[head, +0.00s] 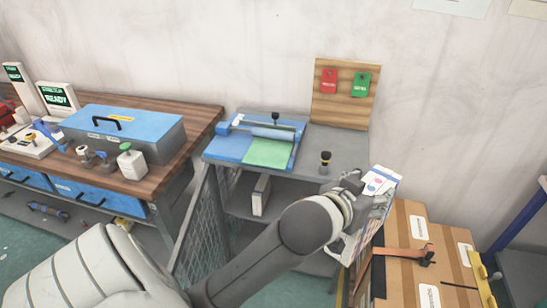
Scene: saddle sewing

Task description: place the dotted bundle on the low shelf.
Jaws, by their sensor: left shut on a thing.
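My left gripper (376,203) is shut on a pale, box-like bundle (380,180) with red and blue dots on its top face. The bundle is held at the right front of the grey stand, above the cardboard box. My gripper and forearm hide part of it. The low shelf (236,204) is a grey board under the stand's top, behind mesh side panels. A narrow grey-white item (261,195) stands on it. My forearm covers the shelf's right part. My right gripper is not in view.
The stand's top holds a blue press (284,133) with a green sheet, a black knob (325,162) and a wooden tag board (345,95). A cardboard box (405,265) with a strap stands at the right. A wooden workbench (178,172) with a blue toolbox is at the left.

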